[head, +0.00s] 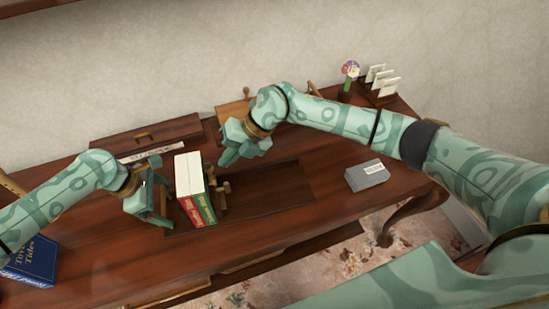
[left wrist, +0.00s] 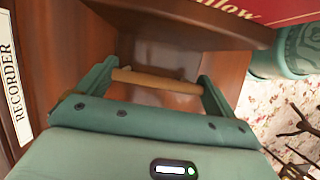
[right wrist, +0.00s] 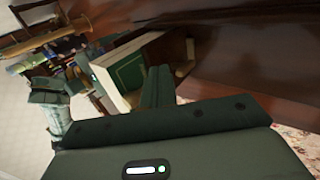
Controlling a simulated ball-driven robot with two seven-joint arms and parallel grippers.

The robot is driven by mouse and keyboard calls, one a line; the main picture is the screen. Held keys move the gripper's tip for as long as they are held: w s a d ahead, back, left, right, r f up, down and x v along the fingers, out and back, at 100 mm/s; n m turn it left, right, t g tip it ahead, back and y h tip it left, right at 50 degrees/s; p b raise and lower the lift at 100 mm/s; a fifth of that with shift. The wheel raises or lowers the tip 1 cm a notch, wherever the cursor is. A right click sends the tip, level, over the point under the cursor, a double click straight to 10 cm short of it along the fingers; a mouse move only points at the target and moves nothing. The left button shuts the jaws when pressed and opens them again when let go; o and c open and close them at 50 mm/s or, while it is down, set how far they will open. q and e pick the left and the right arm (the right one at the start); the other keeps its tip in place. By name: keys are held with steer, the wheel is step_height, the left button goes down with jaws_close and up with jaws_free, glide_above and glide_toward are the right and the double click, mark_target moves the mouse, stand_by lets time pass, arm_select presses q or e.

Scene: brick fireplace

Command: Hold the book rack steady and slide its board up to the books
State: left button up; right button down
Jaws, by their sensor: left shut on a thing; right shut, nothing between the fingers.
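The book rack has a dark wooden base (head: 265,190) lying flat on the desk. A red book and a green book (head: 208,207) stand upright on it, side by side; the green one also shows in the right wrist view (right wrist: 125,74). The rack's board (head: 222,190), with brass-coloured fittings, stands just right of the green book; any gap is too small to tell. My left gripper (head: 158,205) is shut on a light wooden bar (left wrist: 155,80) at the rack's left end. My right gripper (head: 230,158) is shut and empty, above and behind the board; its fingers (right wrist: 157,88) hide part of it.
A wooden box (head: 150,137) lies behind the rack, and a blue book (head: 33,258) lies at the left. A grey box (head: 367,175) sits at the right. A letter holder (head: 382,85) and a flower ornament (head: 349,72) stand at the back right. The rack's right half is bare.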

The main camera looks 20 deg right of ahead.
steer(key=shift+s+d+r, duration=0.1)
steer(key=shift+d+r, duration=0.3)
steer(key=shift+r, duration=0.1)
steer(key=shift+d, duration=0.1)
arm_select(q)
steer(key=o, duration=1)
steer(key=shift+c, duration=0.2)
arm_select(e)
steer(key=v, duration=0.8)
